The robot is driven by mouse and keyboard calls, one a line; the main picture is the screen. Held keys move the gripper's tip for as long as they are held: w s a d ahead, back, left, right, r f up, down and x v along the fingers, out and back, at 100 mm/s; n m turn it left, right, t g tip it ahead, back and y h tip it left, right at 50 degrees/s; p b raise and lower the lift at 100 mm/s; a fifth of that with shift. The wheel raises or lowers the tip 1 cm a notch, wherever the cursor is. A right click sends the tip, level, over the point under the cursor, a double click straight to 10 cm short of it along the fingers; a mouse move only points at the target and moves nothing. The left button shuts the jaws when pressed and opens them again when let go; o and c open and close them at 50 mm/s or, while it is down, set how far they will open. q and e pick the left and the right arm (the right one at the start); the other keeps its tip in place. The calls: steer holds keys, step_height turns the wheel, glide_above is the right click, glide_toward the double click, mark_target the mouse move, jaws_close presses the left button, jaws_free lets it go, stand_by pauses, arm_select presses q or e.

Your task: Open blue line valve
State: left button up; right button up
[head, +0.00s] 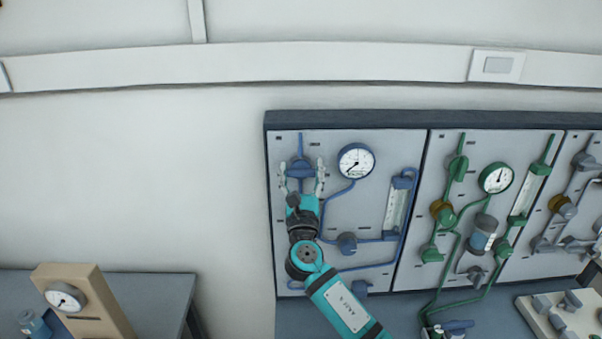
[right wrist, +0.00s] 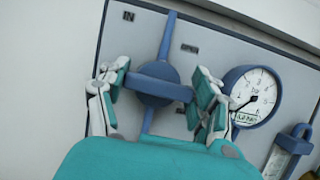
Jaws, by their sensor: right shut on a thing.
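The blue line valve (head: 300,165) is at the upper left of the left wall panel, on a vertical blue pipe. In the right wrist view its round body and crosswise handle (right wrist: 158,84) show between my fingers. My right gripper (head: 302,176) reaches up to it from below, with one finger on each side. It is shut on the valve's handle, which lies roughly across the pipe. In the right wrist view the fingers (right wrist: 157,85) stand at the two ends of the handle. The palm side hides the lower pipe. My left gripper is not in view.
A round gauge (head: 356,160) sits right of the valve. A blue flow tube (head: 397,207) and a lower blue valve (head: 347,243) share the panel. Green-piped fittings (head: 457,166) fill the middle panel. A beige gauge stand (head: 84,299) is at lower left.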

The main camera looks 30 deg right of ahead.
steer(key=m+g+h+b, duration=0.1)
steer(key=m, duration=0.2)
steer(key=m+g+h+b, duration=0.1)
steer(key=m+b, duration=0.1)
steer(key=m, duration=0.1)
steer(key=shift+f+m+h+b, duration=0.2)
steer(key=shift+m+h+b, duration=0.1)
steer(key=m+g+h+b, duration=0.1)
steer(key=m+g, duration=0.1)
steer(key=m, duration=0.1)
steer(key=shift+m, duration=0.3)
steer(key=m+g+b, duration=0.1)
steer(key=m, duration=0.2)
steer(key=shift+d+m+b, duration=0.1)
steer(key=shift+m+b, duration=0.2)
steer(key=m+g, duration=0.2)
steer(key=m, duration=0.2)
steer(key=shift+s+m+g+y, duration=0.1)
steer(key=shift+m+g+y, duration=0.45)
steer(key=shift+m, duration=1.45)
steer(key=shift+g, duration=0.25)
steer(key=o, duration=1.2)
steer(key=shift+c, duration=0.2)
